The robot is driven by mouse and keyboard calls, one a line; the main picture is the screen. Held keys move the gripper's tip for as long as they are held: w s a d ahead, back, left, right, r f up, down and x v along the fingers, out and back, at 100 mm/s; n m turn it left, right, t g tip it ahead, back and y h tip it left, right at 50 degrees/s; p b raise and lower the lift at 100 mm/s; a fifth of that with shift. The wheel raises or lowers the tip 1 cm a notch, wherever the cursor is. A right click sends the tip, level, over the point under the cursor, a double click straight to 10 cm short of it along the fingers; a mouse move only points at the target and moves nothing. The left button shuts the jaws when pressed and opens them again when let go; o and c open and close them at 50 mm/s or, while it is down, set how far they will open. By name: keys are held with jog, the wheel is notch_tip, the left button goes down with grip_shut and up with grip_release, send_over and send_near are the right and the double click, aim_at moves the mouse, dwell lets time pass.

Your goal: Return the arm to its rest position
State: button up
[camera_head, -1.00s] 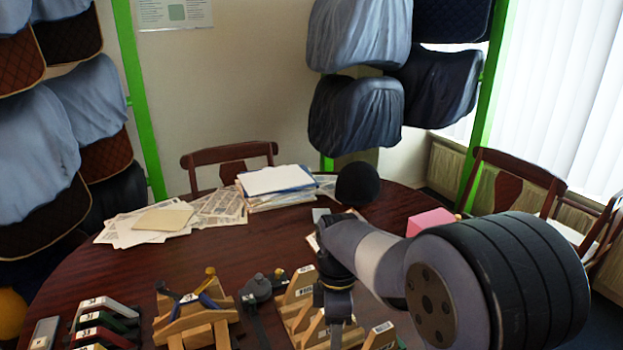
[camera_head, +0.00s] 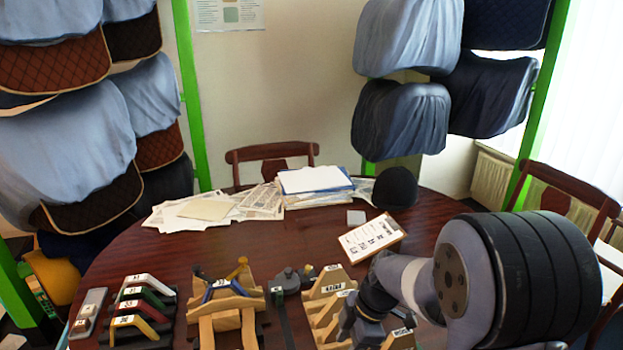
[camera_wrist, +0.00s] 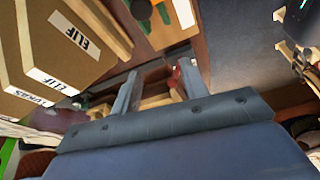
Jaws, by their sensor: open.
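My arm, grey with a dark ribbed joint, reaches in from the right of the head view over the table's front right part. Its wrist end hangs low beside a wooden rack (camera_head: 328,304), and the jaws are hidden there. In the wrist view my gripper (camera_wrist: 160,82) shows two grey fingers spread apart with nothing between them. A wooden block with name labels (camera_wrist: 60,45) fills the left of that view, close to the left finger; I cannot tell whether they touch.
A round dark table (camera_head: 150,262) carries a wooden stand (camera_head: 228,310), coloured gullet pieces (camera_head: 140,308), a clipboard (camera_head: 371,238), papers (camera_head: 205,210) and a black round object (camera_head: 397,187). Chairs (camera_head: 272,158) stand around it. Saddle pads hang on green-framed racks behind.

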jog(key=x, duration=0.3)
jog(key=shift+d+f, duration=0.1)
jog(key=shift+d, duration=0.2)
jog(key=shift+w+d+f+p, duration=0.1)
jog(key=shift+d+p, duration=0.1)
jog(key=shift+d, duration=0.4)
jog(key=shift+w+d+f+p, duration=0.1)
jog(key=shift+d+p, duration=0.05)
jog(key=shift+d, duration=0.45)
jog(key=shift+d+f, duration=0.1)
jog(key=shift+d, duration=0.3)
